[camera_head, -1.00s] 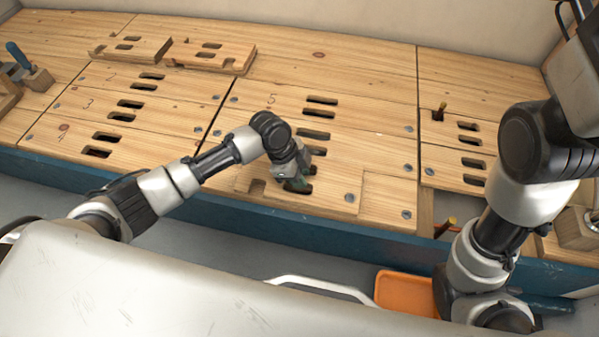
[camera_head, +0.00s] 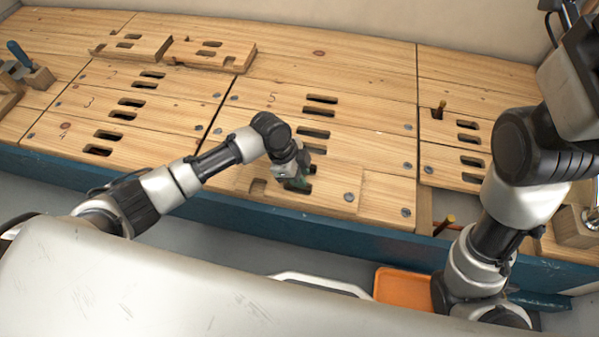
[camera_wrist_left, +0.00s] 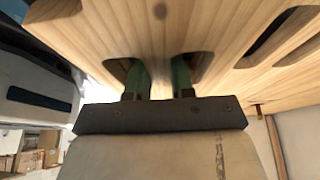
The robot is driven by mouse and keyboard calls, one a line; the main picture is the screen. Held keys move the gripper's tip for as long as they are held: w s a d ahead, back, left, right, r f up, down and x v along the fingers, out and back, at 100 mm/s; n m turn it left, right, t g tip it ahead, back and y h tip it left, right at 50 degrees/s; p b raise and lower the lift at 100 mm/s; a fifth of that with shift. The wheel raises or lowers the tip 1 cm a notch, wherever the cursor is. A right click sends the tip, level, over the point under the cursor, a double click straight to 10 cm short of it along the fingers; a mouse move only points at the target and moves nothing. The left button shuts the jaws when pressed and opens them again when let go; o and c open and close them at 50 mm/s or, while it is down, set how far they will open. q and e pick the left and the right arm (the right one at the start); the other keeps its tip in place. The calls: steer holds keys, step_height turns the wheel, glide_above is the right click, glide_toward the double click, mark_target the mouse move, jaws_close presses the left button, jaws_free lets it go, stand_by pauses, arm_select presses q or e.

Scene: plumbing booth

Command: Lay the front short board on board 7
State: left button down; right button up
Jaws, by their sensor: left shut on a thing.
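The front short board (camera_head: 330,197) lies at the front of the middle bench section, with a notch at its left and a screw at its right. My left gripper (camera_head: 297,183) is shut on it from above. In the left wrist view the green fingers of the left gripper (camera_wrist_left: 160,82) reach into two slots and pinch the wood of the short board (camera_wrist_left: 165,35) between them. The board looks flat or nearly flat on the planks; I cannot tell whether a small gap is under it. No number 7 is readable; the board and arm cover part of that area. My right gripper is out of view.
Two short slotted boards (camera_head: 208,54) (camera_head: 130,46) lie at the back left. A blue-handled tool (camera_head: 20,54) stands at the far left. An orange tray (camera_head: 405,290) is below the bench front. My right arm stands over the right section, near an open gap (camera_head: 424,212).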

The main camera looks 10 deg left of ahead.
arm_select(q)
steer(key=shift+f, duration=0.1)
stand_by(0.3)
steer(key=c, duration=0.9)
jaws_free()
